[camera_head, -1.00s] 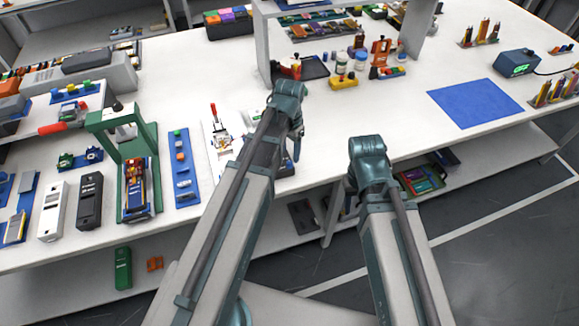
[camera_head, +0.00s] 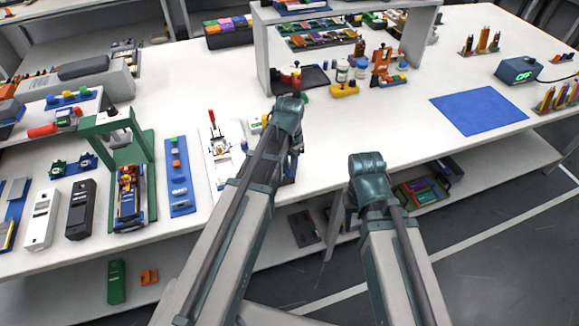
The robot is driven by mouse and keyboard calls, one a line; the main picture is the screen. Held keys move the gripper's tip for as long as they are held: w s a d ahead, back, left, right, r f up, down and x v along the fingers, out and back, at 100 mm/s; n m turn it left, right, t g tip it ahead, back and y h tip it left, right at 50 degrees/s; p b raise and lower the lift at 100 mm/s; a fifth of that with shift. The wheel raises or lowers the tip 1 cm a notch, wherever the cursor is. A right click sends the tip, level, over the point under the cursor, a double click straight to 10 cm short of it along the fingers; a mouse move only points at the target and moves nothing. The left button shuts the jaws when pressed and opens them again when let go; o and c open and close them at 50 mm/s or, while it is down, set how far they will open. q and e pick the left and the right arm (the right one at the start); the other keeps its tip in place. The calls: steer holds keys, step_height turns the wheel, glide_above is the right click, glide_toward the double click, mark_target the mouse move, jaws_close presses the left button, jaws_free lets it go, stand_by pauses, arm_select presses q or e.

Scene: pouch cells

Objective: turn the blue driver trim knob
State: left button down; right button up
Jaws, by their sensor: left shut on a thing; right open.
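My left arm reaches over the front of the white table. Its gripper (camera_head: 295,150) points down near the front edge, partly hidden behind its own wrist. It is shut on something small. A small blue part (camera_head: 289,171) shows just below it, which seems to be the blue driver; its trim knob is hidden by the gripper and arm. My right arm's wrist (camera_head: 368,165) is in front of the table edge, to the right of the left one; its fingers are hidden beneath it.
A white board with a red-handled clamp (camera_head: 221,150) lies left of my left gripper. A green press frame (camera_head: 128,170) stands further left. A grey shelf (camera_head: 262,55) stands behind. A blue mat (camera_head: 478,110) and a blue meter (camera_head: 518,70) are right.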

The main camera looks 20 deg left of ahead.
arm_select(q)
steer(key=n, duration=0.5)
stand_by(0.4)
steer(key=c, duration=0.7)
jaws_free()
steer(key=shift+r, duration=0.1)
step_height(320, 180, up, 14)
steer(key=p, duration=1.4)
steer(key=shift+f, duration=0.2)
steer(key=s+d+m, duration=0.1)
steer(key=s+d, duration=0.2)
steer(key=s, duration=0.1)
steer(key=s+d+m+b, duration=0.1)
steer(key=s+d, duration=0.3)
steer(key=s, duration=0.1)
steer(key=s+d+f+m+y, duration=0.1)
steer(key=s+d, duration=0.2)
steer(key=s, duration=0.2)
steer(key=shift+d, duration=0.2)
